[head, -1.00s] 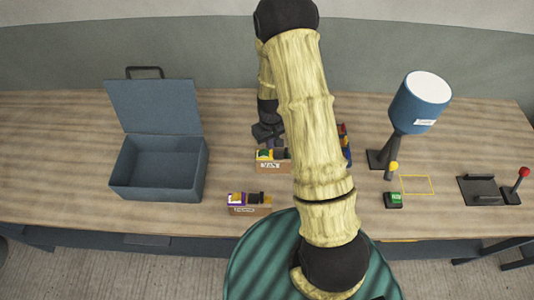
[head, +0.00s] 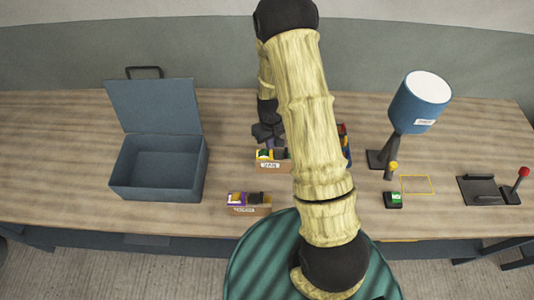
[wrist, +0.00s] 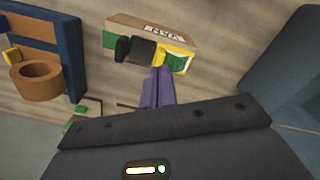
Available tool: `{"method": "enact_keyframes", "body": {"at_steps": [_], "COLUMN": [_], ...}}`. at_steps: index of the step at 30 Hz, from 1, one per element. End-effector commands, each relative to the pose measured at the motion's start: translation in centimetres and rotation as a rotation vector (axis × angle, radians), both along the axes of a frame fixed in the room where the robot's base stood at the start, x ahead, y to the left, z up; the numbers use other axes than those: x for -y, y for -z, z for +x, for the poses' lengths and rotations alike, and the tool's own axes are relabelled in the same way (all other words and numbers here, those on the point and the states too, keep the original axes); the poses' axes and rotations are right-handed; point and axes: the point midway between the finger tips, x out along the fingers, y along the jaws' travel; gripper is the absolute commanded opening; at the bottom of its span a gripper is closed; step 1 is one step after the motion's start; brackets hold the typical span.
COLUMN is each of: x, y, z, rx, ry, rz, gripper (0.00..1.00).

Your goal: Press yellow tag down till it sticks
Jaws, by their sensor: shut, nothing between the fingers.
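A small cardboard box (head: 270,166) with a white label stands on the table below my gripper; it also shows in the wrist view (wrist: 122,24). Yellow pieces sit at its top beside green and black ones, and I take the yellow one (wrist: 187,52) to be the tag. My gripper (wrist: 158,72) is shut and empty, its purple fingers pointing at the box. The fingertips are beside the yellow piece and close to the black one; I cannot tell whether they touch. In the head view my gripper (head: 268,144) is just above the box.
A second labelled box (head: 250,210) stands nearer the front edge. An open blue toolbox (head: 158,170) is at left. A blue lamp (head: 420,100), a green button (head: 394,199) and a red-knobbed lever (head: 523,172) are at right. A blue rack (wrist: 70,45) stands near the box.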

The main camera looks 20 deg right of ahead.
Motion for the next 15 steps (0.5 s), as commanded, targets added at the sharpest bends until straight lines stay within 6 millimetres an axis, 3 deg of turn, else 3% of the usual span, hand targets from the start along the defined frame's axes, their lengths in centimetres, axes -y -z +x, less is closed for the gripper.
{"method": "enact_keyframes", "body": {"at_steps": [15], "x": [0.00], "y": [0.65], "z": [0.00], "rx": [0.000], "ry": [0.000], "rz": [0.000], "gripper": [0.00]}}
